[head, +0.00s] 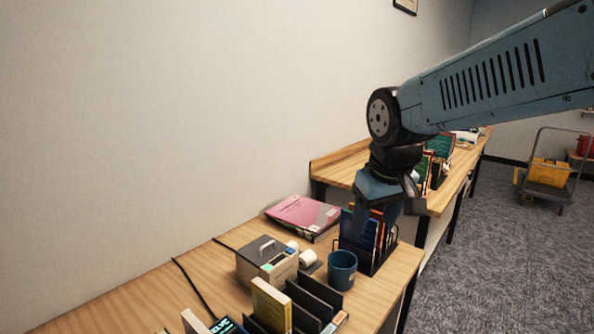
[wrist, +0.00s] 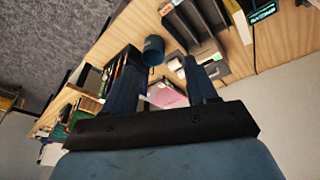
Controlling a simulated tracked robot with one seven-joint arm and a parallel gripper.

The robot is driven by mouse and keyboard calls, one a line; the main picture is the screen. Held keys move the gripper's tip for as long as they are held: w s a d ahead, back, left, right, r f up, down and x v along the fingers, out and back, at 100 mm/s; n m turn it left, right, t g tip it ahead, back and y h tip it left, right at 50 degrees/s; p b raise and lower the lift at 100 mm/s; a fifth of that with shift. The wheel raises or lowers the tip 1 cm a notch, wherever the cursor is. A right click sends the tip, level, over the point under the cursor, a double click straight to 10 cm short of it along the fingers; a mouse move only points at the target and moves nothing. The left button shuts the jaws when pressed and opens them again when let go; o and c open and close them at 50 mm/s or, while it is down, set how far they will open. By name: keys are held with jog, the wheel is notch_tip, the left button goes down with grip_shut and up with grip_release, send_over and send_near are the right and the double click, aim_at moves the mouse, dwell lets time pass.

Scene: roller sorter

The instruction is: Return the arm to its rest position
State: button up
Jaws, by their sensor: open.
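My arm reaches in from the upper right in the head view, with its blue and black wrist bent downward. My gripper (head: 388,205) hangs above the far end of the near wooden table (head: 215,272), in front of a book rack. In the wrist view my gripper (wrist: 165,82) shows two dark fingers spread apart with nothing between them. The fingers appear clear of the things below, though the exact gap to the rack in the head view cannot be told.
Near the gripper are a black rack with books (head: 362,240), a blue mug (head: 342,270), a grey box (head: 266,260) and pink folders (head: 303,214). A black divider rack (head: 315,298) stands in front. A second table stands behind; a cart (head: 549,172) is on the open carpet at right.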

jog(key=s+d+m, duration=0.1)
jog(key=s+d, duration=0.1)
jog(key=d, duration=0.1)
jog(key=s+d+r+m+t, duration=0.1)
jog(key=s+d, duration=0.2)
jog(key=s+d+r+m+t, duration=0.1)
jog(key=s+d, duration=0.1)
jog(key=d, duration=0.1)
jog(key=shift+s+d+m, duration=0.1)
jog(key=shift+s+m, duration=0.1)
jog(key=shift+m, duration=0.2)
jog(key=shift+c, duration=0.2)
